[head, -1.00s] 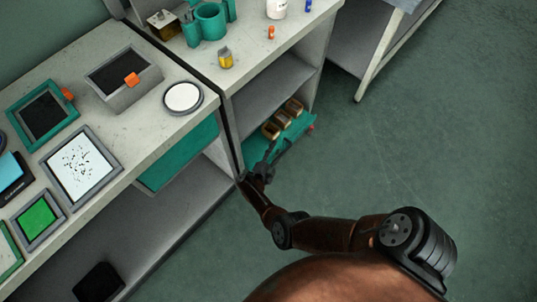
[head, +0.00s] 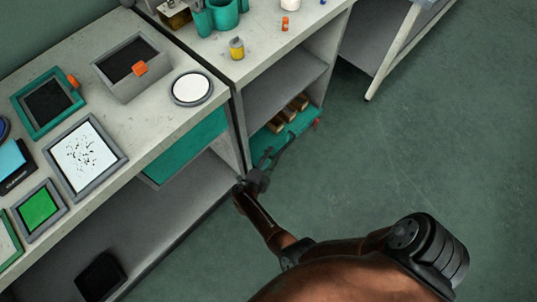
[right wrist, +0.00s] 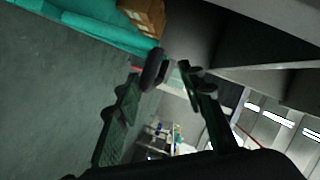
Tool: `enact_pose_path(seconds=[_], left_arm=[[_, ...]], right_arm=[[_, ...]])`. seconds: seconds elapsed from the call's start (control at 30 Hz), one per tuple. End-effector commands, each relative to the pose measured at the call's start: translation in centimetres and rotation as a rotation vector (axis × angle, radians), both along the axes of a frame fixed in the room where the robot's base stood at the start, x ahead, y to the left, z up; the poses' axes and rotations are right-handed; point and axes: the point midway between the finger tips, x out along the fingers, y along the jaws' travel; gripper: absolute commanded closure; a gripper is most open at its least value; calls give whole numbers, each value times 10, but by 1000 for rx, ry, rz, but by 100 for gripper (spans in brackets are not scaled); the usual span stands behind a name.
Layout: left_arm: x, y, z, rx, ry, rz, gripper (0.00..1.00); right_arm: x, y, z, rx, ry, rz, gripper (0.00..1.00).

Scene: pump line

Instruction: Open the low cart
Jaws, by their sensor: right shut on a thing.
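The low cart (head: 308,119) is a teal, shallow unit with brown boxes (head: 283,121) on it, under the grey shelf in the head view. Its teal edge and a brown box show at the top left of the right wrist view (right wrist: 85,28). My right gripper (head: 271,160) is at the cart's near front side. In the wrist view its fingers (right wrist: 172,74) close around a dark rounded part, which I take to be the cart's handle. The grip itself is small and partly hidden in the head view. My left gripper is not in view.
A workbench (head: 180,129) with framed panels stands at left, with a teal drawer front (head: 190,147) below its top. A black box (head: 100,276) is on its lower shelf. Open green floor (head: 430,150) lies to the right.

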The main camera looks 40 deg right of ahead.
Motion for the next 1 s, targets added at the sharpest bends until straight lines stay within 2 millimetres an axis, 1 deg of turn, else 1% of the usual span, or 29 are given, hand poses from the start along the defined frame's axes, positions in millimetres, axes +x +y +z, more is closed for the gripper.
enact_pose_path(seconds=[0.03, 0.47, 1.0], left_arm=[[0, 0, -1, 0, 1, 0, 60], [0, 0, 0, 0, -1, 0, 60], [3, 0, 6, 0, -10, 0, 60]], right_arm=[[6, 4, 6, -2, -10, 9, 71], [6, 8, 8, 1, -11, 10, 71], [-9, 42, 14, 4, -10, 11, 71]])
